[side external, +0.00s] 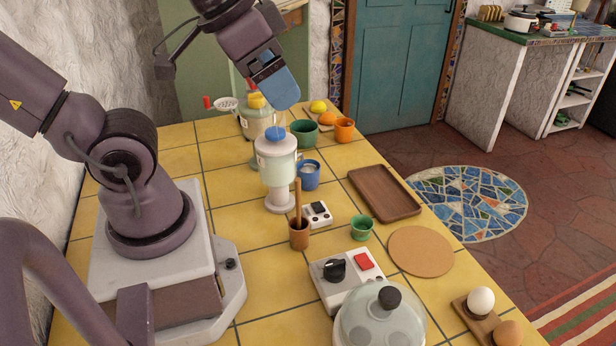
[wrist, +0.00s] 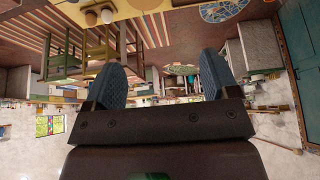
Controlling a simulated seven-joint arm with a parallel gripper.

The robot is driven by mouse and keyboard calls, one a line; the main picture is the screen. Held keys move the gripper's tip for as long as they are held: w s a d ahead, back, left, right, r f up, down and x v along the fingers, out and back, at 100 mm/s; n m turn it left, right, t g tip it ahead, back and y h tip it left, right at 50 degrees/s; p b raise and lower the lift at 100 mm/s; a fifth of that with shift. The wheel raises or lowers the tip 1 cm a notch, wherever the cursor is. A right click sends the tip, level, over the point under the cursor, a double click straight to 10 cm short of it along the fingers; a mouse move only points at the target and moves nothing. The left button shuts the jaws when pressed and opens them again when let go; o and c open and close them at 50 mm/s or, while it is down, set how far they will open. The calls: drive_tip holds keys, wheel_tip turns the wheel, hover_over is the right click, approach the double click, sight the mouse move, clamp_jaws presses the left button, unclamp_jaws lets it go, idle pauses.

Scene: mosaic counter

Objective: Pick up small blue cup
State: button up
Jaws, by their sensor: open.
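The small blue cup (side external: 311,181) stands upright on the yellow tiled counter (side external: 235,185) in the side external view, with something pale inside it. Its left side is partly covered by a glass jar with a blue knob (side external: 280,175). My gripper (side external: 283,92) is in the air above and to the left of the cup, well apart from it. In the wrist view my gripper (wrist: 163,82) shows two blue finger pads spread apart with nothing between them. The cup does not show in the wrist view.
Close around the cup stand a green pot (side external: 304,139), an orange cup (side external: 344,136), a white switch box (side external: 318,218) and a brown pot (side external: 299,240) with a stick. A wooden tray (side external: 384,193) lies to the right. A glass dome (side external: 380,322) stands in front.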

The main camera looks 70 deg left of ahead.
drive_tip(key=shift+o, duration=0.4)
drive_tip(key=m+g+y, duration=0.2)
drive_tip(key=m+g, duration=0.5)
drive_tip(key=g, duration=0.3)
approach(308, 169)
drive_tip(key=s, duration=0.1)
drive_tip(key=s+d+f, duration=0.1)
drive_tip(key=s+f, duration=0.1)
drive_tip(key=shift+s+d+f, duration=0.1)
drive_tip(key=shift+d+f, duration=0.05)
drive_tip(key=shift+d, duration=0.2)
drive_tip(key=shift+n+t, duration=0.3)
drive_tip(key=shift+t, duration=0.1)
drive_tip(key=x, duration=0.5)
drive_tip(key=shift+a+f, duration=0.1)
